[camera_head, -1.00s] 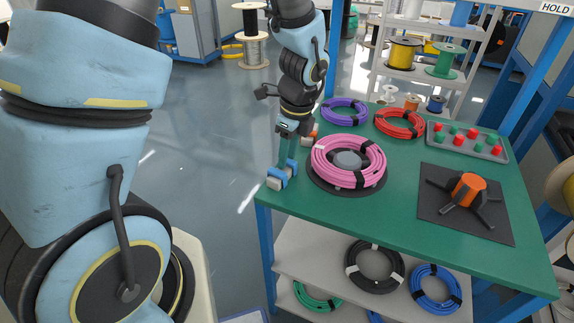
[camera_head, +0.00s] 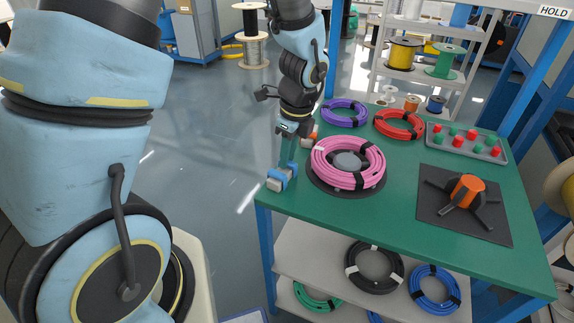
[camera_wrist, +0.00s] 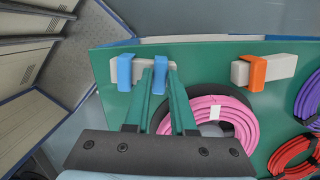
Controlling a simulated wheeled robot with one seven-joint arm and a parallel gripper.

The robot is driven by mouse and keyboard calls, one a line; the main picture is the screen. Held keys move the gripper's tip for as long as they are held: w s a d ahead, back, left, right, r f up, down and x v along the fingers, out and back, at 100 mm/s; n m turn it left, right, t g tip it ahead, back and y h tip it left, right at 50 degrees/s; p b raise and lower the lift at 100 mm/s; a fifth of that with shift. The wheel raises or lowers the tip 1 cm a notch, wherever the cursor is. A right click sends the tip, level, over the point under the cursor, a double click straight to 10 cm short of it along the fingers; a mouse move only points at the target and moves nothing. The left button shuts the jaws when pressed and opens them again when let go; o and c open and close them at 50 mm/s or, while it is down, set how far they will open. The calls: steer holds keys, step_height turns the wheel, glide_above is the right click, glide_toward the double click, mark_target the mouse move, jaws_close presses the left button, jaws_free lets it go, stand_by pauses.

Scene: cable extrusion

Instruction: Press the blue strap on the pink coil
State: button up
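The pink coil (camera_head: 335,178) lies around a grey hub on a dark round base at the table's left. It also shows in the wrist view (camera_wrist: 243,119), partly hidden by my gripper. Dark bands cross it. Two blue straps sit over a pale block at the table's left edge: one blue strap (camera_wrist: 125,71) is left of my fingers, the other blue strap (camera_wrist: 160,78) lies between them. My gripper (camera_wrist: 160,73) has green fingers pointing down, standing apart on both sides of that strap. Whether they touch it is unclear. My gripper (camera_head: 286,163) is left of the coil.
An orange strap (camera_wrist: 257,72) sits on another pale block. Purple (camera_head: 345,112) and red (camera_head: 400,123) coils lie behind the pink one. A tray of red and green pieces (camera_head: 467,142) and an orange-hubbed fixture (camera_head: 468,190) stand right. Green tabletop is free between them.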

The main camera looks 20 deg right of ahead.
jaws_close()
steer(key=shift+r, duration=0.15)
step_height(320, 180, up, 8)
steer(key=p, duration=0.7)
steer(key=shift+p, duration=0.3)
